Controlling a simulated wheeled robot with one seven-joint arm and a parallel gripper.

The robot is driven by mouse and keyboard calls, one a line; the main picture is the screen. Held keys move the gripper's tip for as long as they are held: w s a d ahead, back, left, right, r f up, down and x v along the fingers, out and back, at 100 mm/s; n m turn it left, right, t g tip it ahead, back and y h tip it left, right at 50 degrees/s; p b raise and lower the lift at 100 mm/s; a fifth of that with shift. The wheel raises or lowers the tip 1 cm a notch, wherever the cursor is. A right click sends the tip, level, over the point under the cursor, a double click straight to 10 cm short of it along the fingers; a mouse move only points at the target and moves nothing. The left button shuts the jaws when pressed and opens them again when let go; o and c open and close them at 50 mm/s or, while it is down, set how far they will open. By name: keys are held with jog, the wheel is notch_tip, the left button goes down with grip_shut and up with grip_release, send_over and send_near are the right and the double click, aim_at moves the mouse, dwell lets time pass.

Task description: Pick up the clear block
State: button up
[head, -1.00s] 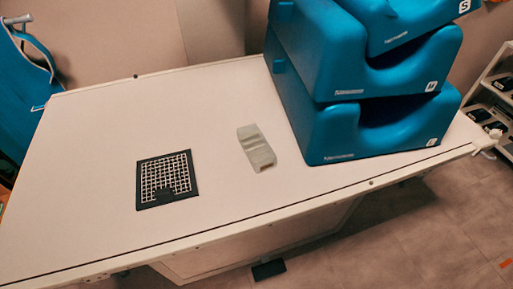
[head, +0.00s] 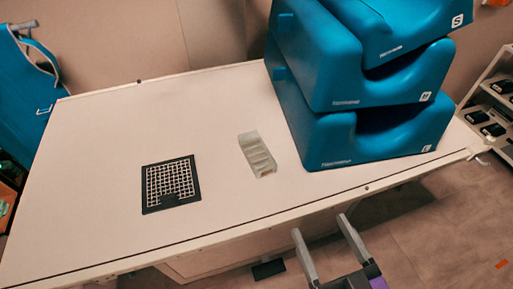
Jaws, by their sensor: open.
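The clear block (head: 257,154) is a small pale translucent piece with ridges across its top. It lies on the white table (head: 110,150), near the middle, just left of the blue stacked cushions. My gripper (head: 319,225) shows at the bottom of the head view, with two grey fingers spread apart and nothing between them. It is in front of the table's near edge, below and to the right of the block, apart from it.
A black-framed grid plate (head: 171,184) lies on the table left of the block. A tall stack of blue moulded cushions (head: 360,90) stands close to the block's right. A shelf (head: 490,115) with dark items is at far right. The table's left part is clear.

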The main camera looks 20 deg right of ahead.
notch_tip(320, 180, up, 3)
jog(key=y+p, duration=0.1)
jog(key=p, duration=0.2)
send_over(258, 151)
jog(key=s+d, duration=0.2)
jog(key=s, duration=0.7)
jog(key=w+f+g, duration=0.1)
jog(key=w+a+f+n+g, duration=0.1)
jog(key=w, duration=0.1)
jog(key=shift+w+a, duration=0.2)
jog(key=shift+w, duration=0.05)
jog(key=shift+n+g+y, duration=0.3)
jog(key=shift+g+y, duration=0.1)
jog(key=shift+g, duration=0.5)
jog(key=f, duration=0.4)
jog(key=shift+s+a+f, duration=0.2)
jog(key=shift+s+a, duration=0.1)
jog(key=shift+s+f, duration=0.1)
jog(key=shift+f, duration=0.3)
jog(key=shift+d+r+p+x, duration=0.1)
jog(key=shift+p+x, duration=0.15)
jog(key=shift+x, duration=1)
jog(key=shift+d+r+p+x, duration=0.15)
jog(key=shift+p+x, duration=0.1)
jog(key=shift+x, duration=1.05)
jog(key=shift+d+r+p+x, duration=0.1)
jog(key=shift+p+x, duration=0.15)
jog(key=shift+x, duration=1)
grip_shut()
